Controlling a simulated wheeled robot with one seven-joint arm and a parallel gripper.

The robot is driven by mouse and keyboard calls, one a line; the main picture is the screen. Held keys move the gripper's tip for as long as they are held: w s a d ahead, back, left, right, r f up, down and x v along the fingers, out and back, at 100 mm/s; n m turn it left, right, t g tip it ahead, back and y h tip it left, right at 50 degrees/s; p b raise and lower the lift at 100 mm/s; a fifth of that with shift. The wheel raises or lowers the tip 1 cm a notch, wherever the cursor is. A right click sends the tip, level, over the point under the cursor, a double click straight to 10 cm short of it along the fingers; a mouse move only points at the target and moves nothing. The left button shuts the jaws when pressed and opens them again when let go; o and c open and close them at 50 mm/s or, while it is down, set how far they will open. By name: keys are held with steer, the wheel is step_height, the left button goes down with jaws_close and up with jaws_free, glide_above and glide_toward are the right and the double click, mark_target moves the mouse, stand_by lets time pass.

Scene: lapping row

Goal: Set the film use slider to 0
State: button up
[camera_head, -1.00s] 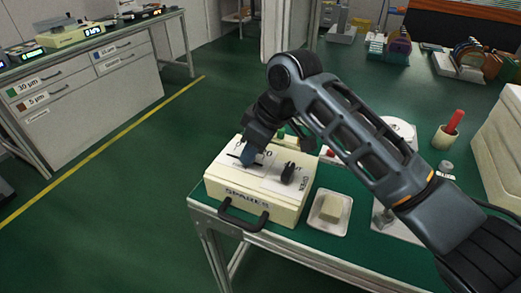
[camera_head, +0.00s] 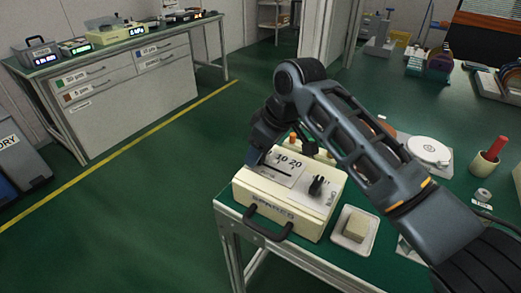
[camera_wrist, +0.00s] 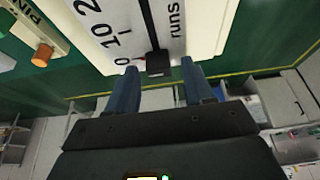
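The film use slider is on a cream box (camera_head: 275,218) marked SPARES at the table's near corner. In the wrist view its black slider knob (camera_wrist: 158,63) is at the near end of a dark slot (camera_wrist: 148,22), level with the printed 0 (camera_wrist: 122,61). The 10 and part of a further number show farther up the scale. My gripper (camera_wrist: 158,70) is open, with one blue finger on each side of the knob and a gap visible at both sides. In the head view my gripper (camera_head: 257,157) is low over the box's left part and hides the knob.
A black rotary knob (camera_head: 317,185) stands on the box's right part, and a black handle (camera_head: 268,224) is on its front. A white dish (camera_head: 355,230) with a pale block sits to the right. An orange button (camera_wrist: 42,55) shows beside the scale.

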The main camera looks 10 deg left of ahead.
mark_target(271, 167)
steer(key=shift+d, duration=0.1)
steer(key=v, duration=0.7)
steer(key=shift+r, duration=0.35)
